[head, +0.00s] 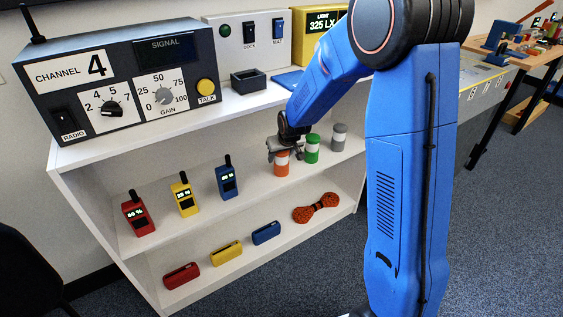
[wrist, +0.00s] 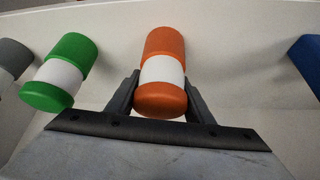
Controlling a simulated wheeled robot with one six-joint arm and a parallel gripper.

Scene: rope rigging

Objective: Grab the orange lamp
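The orange lamp (head: 282,165) is an orange cylinder with a white band, standing on the upper shelf of the white unit. My gripper (head: 283,146) is at the lamp's upper part, partly covering it in the head view. In the wrist view, the orange lamp (wrist: 163,72) lies between the two fingers of my gripper (wrist: 161,80), one on each side near the white band. The gap beside each finger is very small, and I cannot tell whether they press on the lamp.
A green lamp (head: 312,149) stands close beside it, with a grey lamp (head: 338,137) farther right. A blue radio (head: 227,181) stands to the left, with yellow (head: 184,196) and red (head: 138,216) ones beyond. An orange rope bundle (head: 316,207) lies on the shelf below.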

